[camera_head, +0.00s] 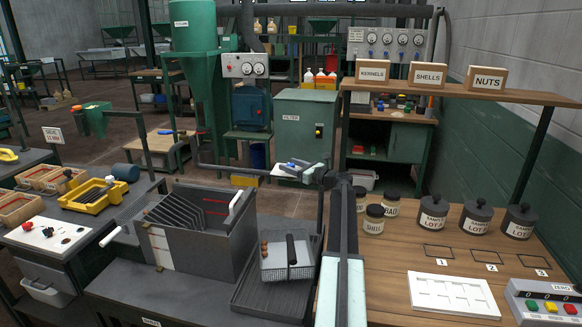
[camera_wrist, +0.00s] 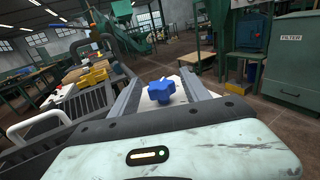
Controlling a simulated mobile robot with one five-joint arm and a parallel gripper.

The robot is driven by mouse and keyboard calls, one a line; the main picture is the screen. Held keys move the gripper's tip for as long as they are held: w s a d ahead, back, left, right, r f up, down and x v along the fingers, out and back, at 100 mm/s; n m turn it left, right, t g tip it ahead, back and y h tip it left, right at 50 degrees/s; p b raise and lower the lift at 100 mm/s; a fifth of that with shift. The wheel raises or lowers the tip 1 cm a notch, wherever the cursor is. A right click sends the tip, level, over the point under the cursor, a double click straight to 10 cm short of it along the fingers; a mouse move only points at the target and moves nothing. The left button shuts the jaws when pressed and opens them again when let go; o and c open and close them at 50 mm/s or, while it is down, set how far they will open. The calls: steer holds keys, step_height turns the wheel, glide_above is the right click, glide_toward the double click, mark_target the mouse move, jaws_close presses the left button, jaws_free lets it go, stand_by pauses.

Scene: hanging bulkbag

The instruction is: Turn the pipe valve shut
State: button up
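The valve shows in the wrist view as a blue lobed knob (camera_wrist: 161,91), with something pale behind it. In the head view a small patch of blue, likely the same knob (camera_head: 291,165), shows at the end of my arm, partly hidden by my gripper. A grey pipe (camera_head: 235,168) runs up to it from the left. My gripper (camera_head: 303,171) is reached out over the bench. In the wrist view its two fingers (camera_wrist: 160,84) stand apart, one each side of the knob. Gaps seem to show between knob and fingers, so it looks open.
A green filter cabinet (camera_head: 305,122) stands behind my gripper. A grey bin with slats (camera_head: 200,225) and a wire basket (camera_head: 286,258) sit on the bench below. Dark-lidded jars (camera_head: 374,218) stand on the wooden bench to the right, under a shelf (camera_head: 470,92).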

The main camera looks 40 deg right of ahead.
steer(key=shift+s, duration=0.1)
steer(key=s, duration=0.7)
steer(key=shift+s+d, duration=0.3)
steer(key=shift+d, duration=0.1)
steer(key=shift+r, duration=0.1)
